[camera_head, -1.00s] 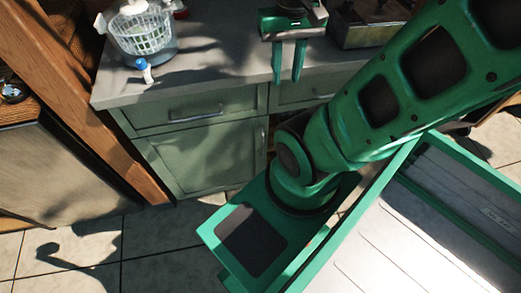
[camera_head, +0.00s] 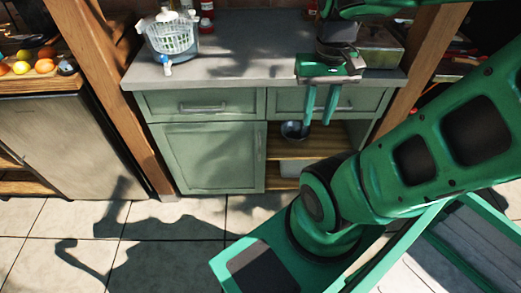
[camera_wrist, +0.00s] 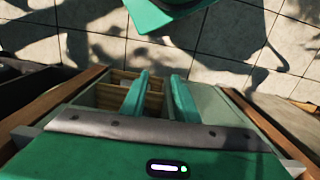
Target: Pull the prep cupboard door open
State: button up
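The prep cupboard's green door (camera_head: 212,157) is at the lower left of the cupboard, below a drawer, and looks shut. Its upright handle (camera_head: 262,143) runs along the door's right edge. My gripper (camera_head: 319,122) points down in front of the right-hand drawer (camera_head: 285,100), to the right of the door handle and apart from it. Its two green fingers are spread with nothing between them. They also show in the wrist view (camera_wrist: 158,78), with wooden shelves (camera_wrist: 112,78) beyond them. I cannot make out the door handle in the wrist view.
Right of the door are open shelves with a dark bowl (camera_head: 295,130). The grey worktop (camera_head: 235,55) carries a white basket (camera_head: 170,35) and a small blue-capped bottle (camera_head: 167,66). Wooden posts flank the cupboard. Tiled floor (camera_head: 180,225) before the door is clear.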

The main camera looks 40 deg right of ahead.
jog(key=m+t+h, duration=0.3)
send_over(260, 147)
jog(key=s+a, duration=0.2)
jog(key=a, duration=0.1)
notch_tip(260, 147, down, 32)
jog(key=x, duration=1)
jog(key=shift+w+d+r, duration=0.1)
jog(key=shift+d+r, duration=0.1)
jog(key=shift+d, duration=0.2)
grip_shut()
